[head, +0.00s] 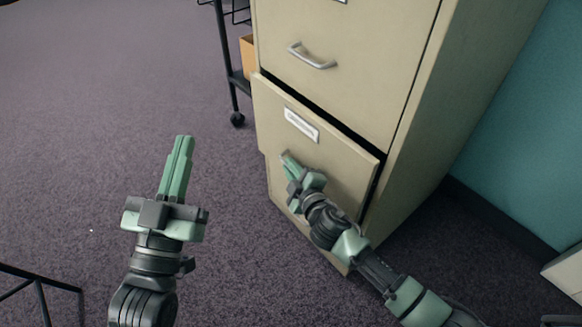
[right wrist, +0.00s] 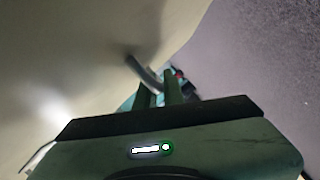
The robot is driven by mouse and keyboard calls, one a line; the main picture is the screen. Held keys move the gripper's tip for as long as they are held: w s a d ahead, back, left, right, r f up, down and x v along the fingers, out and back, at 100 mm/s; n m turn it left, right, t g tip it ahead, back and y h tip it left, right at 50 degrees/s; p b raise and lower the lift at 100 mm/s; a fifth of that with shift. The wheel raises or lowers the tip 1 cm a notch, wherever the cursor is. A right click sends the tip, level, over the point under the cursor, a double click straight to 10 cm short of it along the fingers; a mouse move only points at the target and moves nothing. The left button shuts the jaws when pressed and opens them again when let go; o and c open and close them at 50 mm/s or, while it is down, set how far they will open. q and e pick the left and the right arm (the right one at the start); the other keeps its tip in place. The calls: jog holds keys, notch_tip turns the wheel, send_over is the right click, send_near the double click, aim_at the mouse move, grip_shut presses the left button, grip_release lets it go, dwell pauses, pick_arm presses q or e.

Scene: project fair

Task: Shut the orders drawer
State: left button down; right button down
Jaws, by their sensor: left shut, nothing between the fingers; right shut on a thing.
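The drawer (head: 338,172) low in the beige filing cabinet stands slightly open, with a dark gap along its top and right edges. Its white label (head: 301,125) is too small to read, so I cannot tell whether it is the orders drawer. My right gripper (head: 288,160) is at this drawer's front, shut on its handle. In the right wrist view the metal handle (right wrist: 142,70) shows at the fingertips; in the head view the gripper mostly hides it. My left gripper (head: 184,141) is shut and empty, over the floor left of the cabinet.
The drawer above, with a metal handle (head: 311,57), looks closed. A black wheeled cart (head: 231,80) holding an orange-brown box (head: 247,58) stands behind the cabinet's left side. A teal wall (head: 530,140) is at the right. Carpet (head: 90,130) on the left is mostly clear.

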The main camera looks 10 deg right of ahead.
aim_at(304, 162)
jog(key=shift+f, duration=0.1)
dwell(0.7)
